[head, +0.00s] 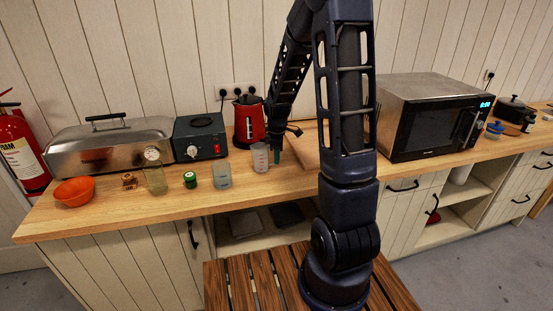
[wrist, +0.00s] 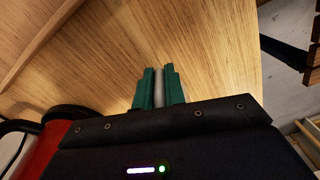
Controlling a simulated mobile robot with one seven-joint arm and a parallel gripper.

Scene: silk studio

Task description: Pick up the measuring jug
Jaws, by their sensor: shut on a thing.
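The measuring jug (head: 260,159) is a small clear vessel with reddish marks, on the wooden counter in front of the red kettle. My gripper (head: 276,156) is right at the jug's right side, pointing down. In the wrist view, the green fingers of my gripper (wrist: 158,88) are close together with a thin pale grey strip between them. This strip appears to be part of the measuring jug (wrist: 159,88). The rest of the jug is hidden in the wrist view. I cannot tell whether its base touches the counter.
A red kettle (head: 249,120) stands just behind the jug. A microwave (head: 429,121) stands at the right.

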